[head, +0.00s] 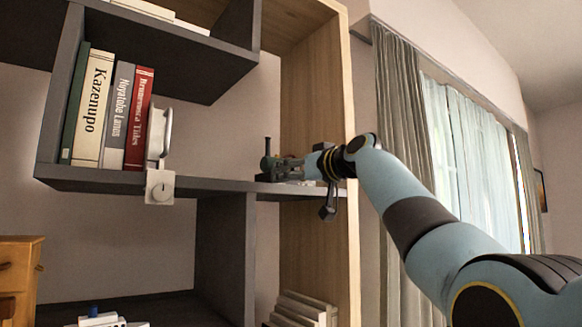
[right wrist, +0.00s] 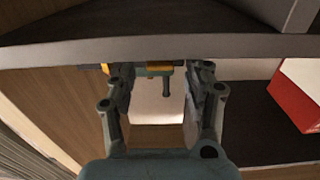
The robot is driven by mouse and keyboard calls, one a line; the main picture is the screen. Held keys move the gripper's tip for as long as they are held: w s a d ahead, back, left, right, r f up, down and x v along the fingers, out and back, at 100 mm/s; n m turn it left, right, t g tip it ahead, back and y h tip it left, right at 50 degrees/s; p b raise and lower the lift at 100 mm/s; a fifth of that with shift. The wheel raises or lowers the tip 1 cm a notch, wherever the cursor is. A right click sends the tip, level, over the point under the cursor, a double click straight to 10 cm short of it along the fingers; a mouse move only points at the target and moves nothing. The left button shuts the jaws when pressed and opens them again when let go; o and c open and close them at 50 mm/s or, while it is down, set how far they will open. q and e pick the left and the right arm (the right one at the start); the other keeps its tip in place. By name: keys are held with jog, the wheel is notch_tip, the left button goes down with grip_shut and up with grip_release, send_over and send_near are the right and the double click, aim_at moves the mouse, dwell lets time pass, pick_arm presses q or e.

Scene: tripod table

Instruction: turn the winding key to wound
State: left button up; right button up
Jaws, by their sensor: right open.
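A dark green fitting with an upright peg (head: 266,148), which looks like the winding key, stands on the grey shelf near its right end. The key's turn position is unclear. My left gripper is out of view.
Several books (head: 117,115) and a white object (head: 160,133) stand at the shelf's left. A pale plate with a round dial (head: 159,188) hangs on the shelf edge (head: 215,188). A wooden side panel (head: 312,100) closes the right side. Curtains (head: 400,120) hang beyond.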

jog(key=shift+w+a, duration=0.25)
jog(key=shift+w, duration=0.05)
jog(key=shift+c, duration=0.4)
grip_shut()
jog(key=m, duration=0.4)
jog(key=shift+d, duration=0.1)
jog(key=shift+o, duration=0.4)
grip_release()
jog(key=v, duration=1.2)
